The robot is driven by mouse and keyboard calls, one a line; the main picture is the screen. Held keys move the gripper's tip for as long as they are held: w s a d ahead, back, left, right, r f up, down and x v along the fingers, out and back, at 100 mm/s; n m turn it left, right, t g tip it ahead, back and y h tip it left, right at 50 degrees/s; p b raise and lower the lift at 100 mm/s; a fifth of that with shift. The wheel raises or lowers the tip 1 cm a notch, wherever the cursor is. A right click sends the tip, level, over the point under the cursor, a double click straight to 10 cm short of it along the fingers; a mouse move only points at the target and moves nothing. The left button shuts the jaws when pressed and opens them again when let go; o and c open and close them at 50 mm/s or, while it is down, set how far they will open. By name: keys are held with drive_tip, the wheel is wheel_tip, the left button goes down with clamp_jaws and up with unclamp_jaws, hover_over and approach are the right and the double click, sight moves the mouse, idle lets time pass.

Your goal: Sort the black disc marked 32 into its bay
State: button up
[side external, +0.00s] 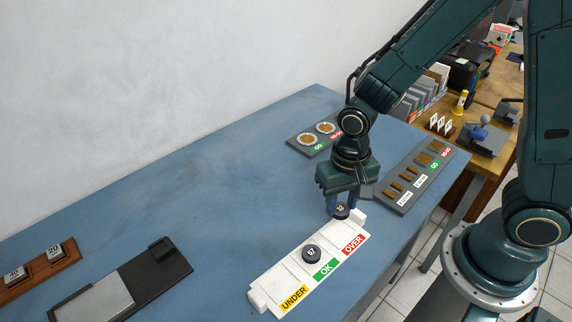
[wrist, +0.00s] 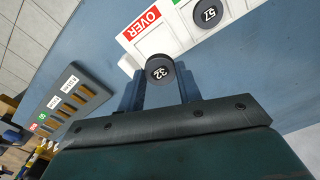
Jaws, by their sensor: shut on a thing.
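The black disc marked 32 (wrist: 159,70) is between the fingertips of my gripper (wrist: 160,82), which is shut on it. In the side view the disc (side external: 341,210) hangs from my gripper (side external: 343,200) at the far right end of the white sorting tray (side external: 290,270), near the OVER bay. I cannot tell whether it touches the tray. The tray has bays labelled UNDER (side external: 294,297) in yellow, OK (side external: 325,269) in green and OVER (side external: 353,244) in red. Another black disc, marked 57 (wrist: 208,13), sits in the OK bay (side external: 312,253).
A grey board with brass pieces (side external: 418,177) lies right of my gripper. A board with two round pieces (side external: 316,134) lies behind it. A dark plate (side external: 155,265) and a wooden stand with marked blocks (side external: 40,266) are at left. The blue table between is clear.

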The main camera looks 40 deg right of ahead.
sight(339, 232)
drive_tip(key=shift+s+a, duration=0.1)
drive_tip(key=shift+s, duration=0.3)
drive_tip(key=shift+f, duration=0.15)
drive_tip(key=shift+f, duration=2.6)
drive_tip(key=shift+f, duration=0.25)
drive_tip(key=o, duration=1.1)
drive_tip(key=c, duration=0.5)
drive_tip(key=shift+c, duration=0.2)
drive_tip(key=shift+r, duration=0.1)
drive_tip(key=shift+r, duration=2.2)
